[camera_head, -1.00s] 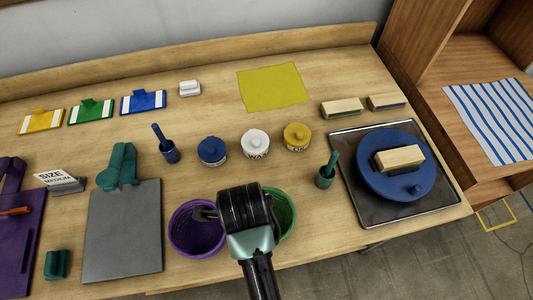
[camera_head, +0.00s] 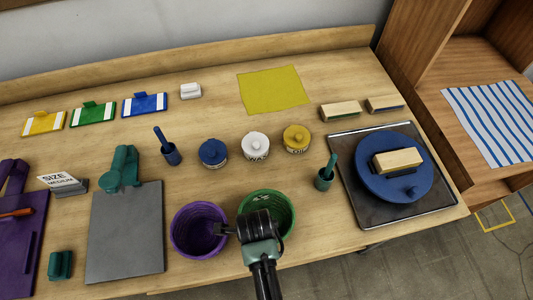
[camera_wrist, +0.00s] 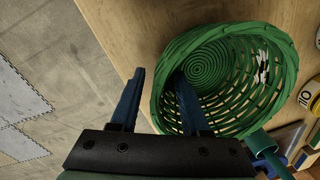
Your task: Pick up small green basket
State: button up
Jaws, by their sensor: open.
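The small green basket (camera_head: 273,205) stands upright near the front edge of the workbench, to the right of a purple basket (camera_head: 176,228). In the wrist view the green basket (camera_wrist: 283,62) is seen from above, with its open mouth and spiral-coiled bottom showing. My gripper (camera_wrist: 160,98) is open and empty. One blue finger reaches inside the basket's rim and the other is outside it, so the near wall lies between them. In the head view my arm covers the front part of the green basket.
A dark green mortar with pestle (camera_head: 324,176) stands right of the green basket. Blue, white and yellow lidded jars (camera_head: 297,138) stand behind. A dark tray (camera_head: 443,197) holds a blue round object at right. The bench's front edge is close to the baskets.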

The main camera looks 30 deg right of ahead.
jog(key=shift+c, duration=0.3)
grip_shut()
